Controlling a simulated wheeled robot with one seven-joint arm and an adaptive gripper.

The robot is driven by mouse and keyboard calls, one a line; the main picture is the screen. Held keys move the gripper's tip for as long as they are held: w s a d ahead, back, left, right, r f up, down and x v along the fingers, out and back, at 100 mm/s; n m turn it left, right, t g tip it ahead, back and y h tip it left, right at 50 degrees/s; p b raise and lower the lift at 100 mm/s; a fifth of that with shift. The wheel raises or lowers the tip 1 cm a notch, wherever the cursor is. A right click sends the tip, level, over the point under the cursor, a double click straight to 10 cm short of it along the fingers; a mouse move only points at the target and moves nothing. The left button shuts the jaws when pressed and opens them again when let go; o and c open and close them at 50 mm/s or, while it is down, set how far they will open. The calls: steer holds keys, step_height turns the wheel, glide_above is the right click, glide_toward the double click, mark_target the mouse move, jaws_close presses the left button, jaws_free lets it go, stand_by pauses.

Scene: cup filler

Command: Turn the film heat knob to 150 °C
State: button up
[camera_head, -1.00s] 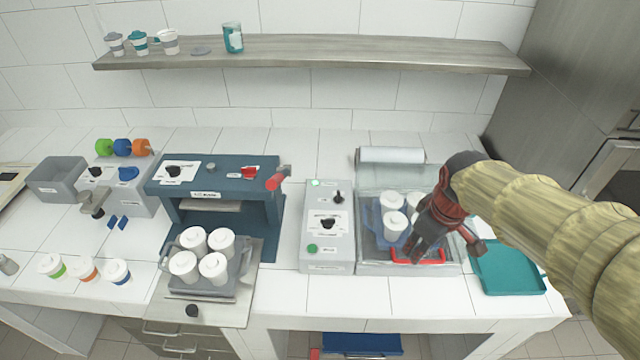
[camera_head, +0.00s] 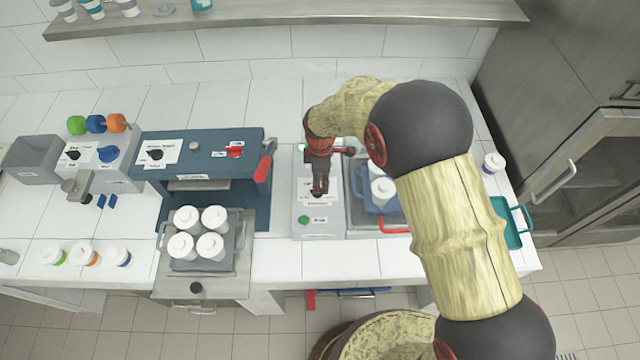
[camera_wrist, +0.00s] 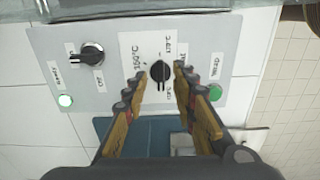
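The film heat knob (camera_wrist: 160,71) is a small black knob on a white scale plate on the grey control box (camera_wrist: 210,40). A 150 °C label is at its left in the wrist view, with other temperature labels around it. A pale mark runs lengthwise on the knob; which label it points to is hard to tell. My gripper (camera_wrist: 161,80) is open, with one fingertip on each side of the knob and visible gaps to it.
A second black knob (camera_wrist: 92,54), a lit green lamp (camera_wrist: 65,101) and a green button (camera_wrist: 215,92) share the box. Right of it in the head view is the film station with a red handle (camera_head: 394,231). The blue machine (camera_head: 205,150) stands left.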

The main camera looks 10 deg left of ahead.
mark_target(321, 189)
steer(key=shift+f, duration=1.7)
steer(key=shift+c, duration=0.6)
jaws_close()
